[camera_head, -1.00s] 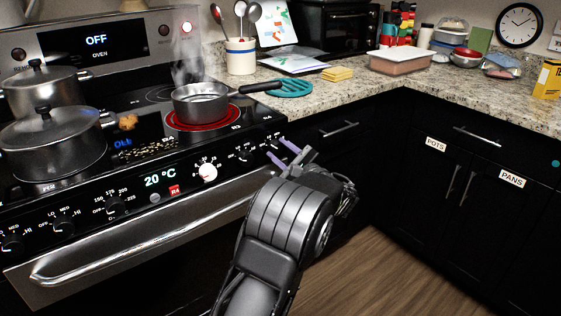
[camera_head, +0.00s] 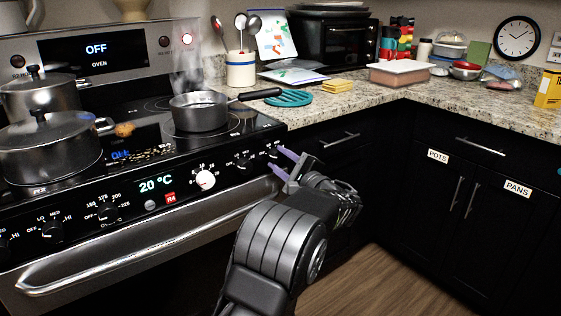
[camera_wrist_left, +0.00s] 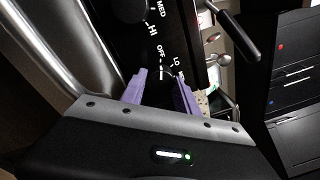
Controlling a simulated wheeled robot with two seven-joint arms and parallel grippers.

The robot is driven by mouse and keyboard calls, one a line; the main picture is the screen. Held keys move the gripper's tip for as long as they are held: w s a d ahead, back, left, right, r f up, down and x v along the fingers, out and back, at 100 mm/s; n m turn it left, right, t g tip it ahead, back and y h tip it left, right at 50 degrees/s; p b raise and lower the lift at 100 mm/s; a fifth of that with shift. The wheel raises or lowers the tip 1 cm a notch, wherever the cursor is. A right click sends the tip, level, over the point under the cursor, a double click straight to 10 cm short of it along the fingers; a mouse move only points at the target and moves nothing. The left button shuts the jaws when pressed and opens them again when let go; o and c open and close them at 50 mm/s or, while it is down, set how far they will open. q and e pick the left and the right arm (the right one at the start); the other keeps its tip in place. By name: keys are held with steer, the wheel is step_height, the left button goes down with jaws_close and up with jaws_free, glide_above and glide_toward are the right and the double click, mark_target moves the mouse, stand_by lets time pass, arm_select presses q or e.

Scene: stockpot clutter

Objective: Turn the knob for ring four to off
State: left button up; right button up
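The rightmost knob (camera_head: 272,152) is on the stove's front panel, partly hidden by my left gripper. My left gripper (camera_head: 281,162) has its two purple fingers apart, at the knob's front right. In the left wrist view the left gripper (camera_wrist_left: 162,92) is open, with fingers on both sides of a small dark area with a white mark, just under the printed OFF. I cannot tell whether the fingers touch the knob. The saucepan (camera_head: 199,112) stands on the right front ring, which is dark. My right gripper is not in view.
Other knobs (camera_head: 205,179) line the panel to the left, above the oven handle (camera_head: 150,250). Two lidded pots (camera_head: 48,150) stand on the left of the stove. The saucepan's handle (camera_head: 260,94) points toward the counter (camera_head: 340,104). Floor (camera_head: 365,280) is clear at right.

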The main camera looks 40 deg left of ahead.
arm_select(q)
steer(key=o, duration=0.5)
steer(key=shift+c, duration=0.2)
steer(key=p+v, duration=0.1)
steer(key=v, duration=0.6)
steer(key=shift+s+d, duration=0.2)
steer(key=shift+d, duration=0.15)
steer(key=shift+w, duration=0.1)
